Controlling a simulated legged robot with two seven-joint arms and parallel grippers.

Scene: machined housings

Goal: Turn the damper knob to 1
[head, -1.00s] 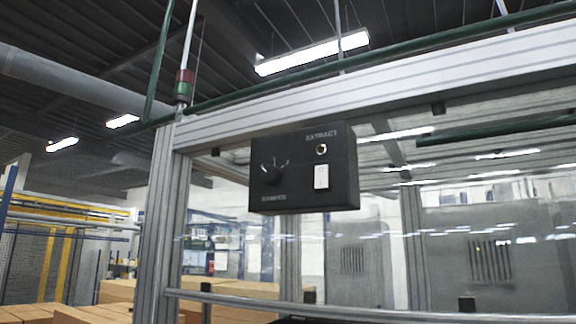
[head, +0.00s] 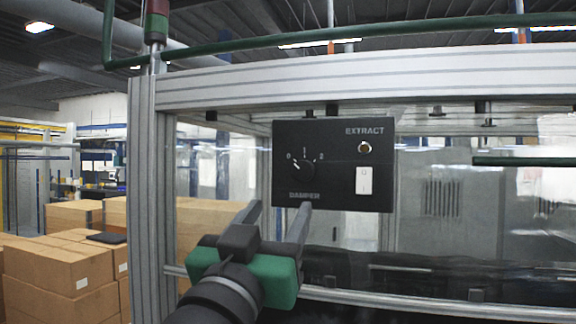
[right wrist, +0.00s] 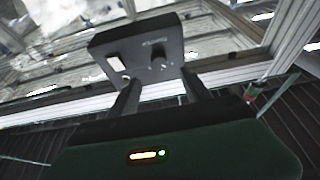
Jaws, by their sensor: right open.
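The damper knob (head: 302,170) is a black knob on the lower left of a black control box (head: 335,195). Marks 0, 1 and 2 stand around it, and its white pointer line points up-left towards 0. My right gripper (head: 281,207) is open and empty, below and a little left of the knob, with its fingers pointing up at the box. In the right wrist view the box (right wrist: 135,42) appears upside down, and the knob (right wrist: 160,64) lies beyond and between the two open fingers (right wrist: 160,85), apart from them. My left gripper is not in view.
The box also has a white rocker switch (head: 363,181) and a small round lamp or button (head: 365,147) under the word EXTRACT. It hangs below an aluminium beam (head: 340,88), with an upright post (head: 155,200) at left. Cardboard boxes (head: 60,270) stand behind at left.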

